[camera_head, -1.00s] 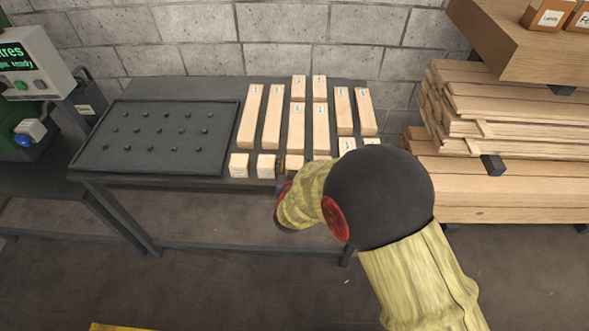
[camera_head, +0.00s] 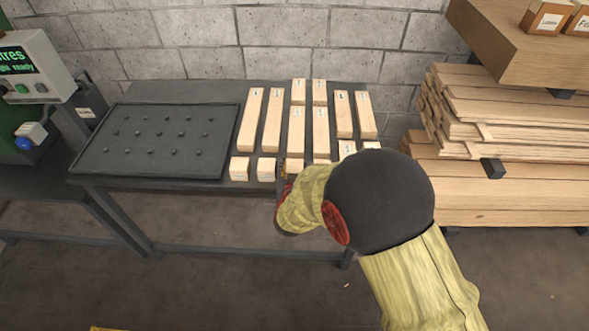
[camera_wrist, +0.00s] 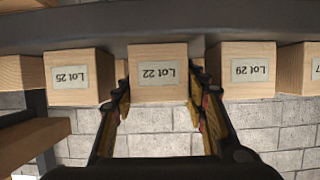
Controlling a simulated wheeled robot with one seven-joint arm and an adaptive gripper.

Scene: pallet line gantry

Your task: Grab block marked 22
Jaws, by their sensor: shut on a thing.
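The block marked Lot 22 (camera_wrist: 158,82) is a pale wooden block with a white label, upside down in the wrist view. My gripper (camera_wrist: 158,102) has a finger on each side of it and is shut on it. In the head view my gripper (camera_head: 284,173) is at the table's front edge, mostly hidden behind my wrist. The held block (camera_head: 294,164) shows only in part there. It looks to be still at the table's front row.
Blocks marked Lot 25 (camera_wrist: 73,76) and Lot 29 (camera_wrist: 246,70) stand close on either side. Longer wooden pieces (camera_head: 272,120) lie behind on the dark table. A black pegged tray (camera_head: 100,165) is at left. Stacked planks (camera_head: 500,190) stand at right.

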